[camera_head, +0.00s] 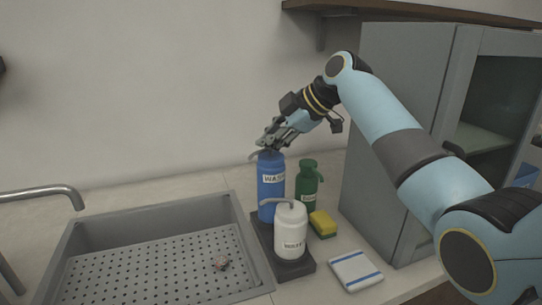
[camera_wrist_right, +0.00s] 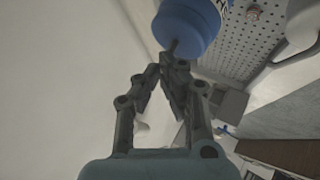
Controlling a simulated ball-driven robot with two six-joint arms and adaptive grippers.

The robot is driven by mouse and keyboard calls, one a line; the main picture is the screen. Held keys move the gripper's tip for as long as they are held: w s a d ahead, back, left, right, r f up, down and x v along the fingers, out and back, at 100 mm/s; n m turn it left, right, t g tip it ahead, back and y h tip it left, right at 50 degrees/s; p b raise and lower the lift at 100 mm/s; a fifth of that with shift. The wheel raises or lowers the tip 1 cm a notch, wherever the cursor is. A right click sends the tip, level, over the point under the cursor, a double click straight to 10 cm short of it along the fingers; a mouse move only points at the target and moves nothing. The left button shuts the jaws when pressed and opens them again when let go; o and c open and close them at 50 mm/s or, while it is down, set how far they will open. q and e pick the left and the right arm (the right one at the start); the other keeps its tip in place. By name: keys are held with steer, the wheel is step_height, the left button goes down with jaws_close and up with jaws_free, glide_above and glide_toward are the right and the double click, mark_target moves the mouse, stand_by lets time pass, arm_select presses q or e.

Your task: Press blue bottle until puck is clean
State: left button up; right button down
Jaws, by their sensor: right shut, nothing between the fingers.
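The blue bottle (camera_head: 271,190), with a white label, stands upright on a dark tray (camera_head: 294,267) right of the sink. Its top also shows in the right wrist view (camera_wrist_right: 190,25), with a dark pump nozzle. My right gripper (camera_head: 267,145) is over the top of the blue bottle, its fingers shut and empty. In the wrist view its fingertips (camera_wrist_right: 167,68) are close by the nozzle; I cannot tell whether they touch. The puck (camera_head: 221,263) lies on the perforated sink floor, with reddish-brown and grey patches on it. My left gripper is not in view.
A white bottle (camera_head: 290,231) stands in front of the blue one. A green bottle (camera_head: 309,186), a yellow sponge (camera_head: 322,224) and a folded cloth (camera_head: 355,270) are to the right. The grey sink (camera_head: 232,207) and faucet (camera_head: 50,192) are left. A grey cabinet (camera_head: 395,120) stands at right.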

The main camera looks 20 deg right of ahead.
mark_target(270, 157)
steer(key=shift+f, duration=0.15)
stand_by(0.4)
steer(key=shift+f, duration=0.25)
steer(key=shift+f+b, duration=0.45)
steer(key=shift+f, duration=0.1)
stand_by(0.6)
steer(key=shift+r, duration=0.1)
steer(key=shift+r+p, duration=0.8)
steer(key=shift+r, duration=0.05)
steer(key=shift+r, duration=0.1)
step_height(270, 157, up, 5)
steer(key=p, duration=0.4)
stand_by(0.7)
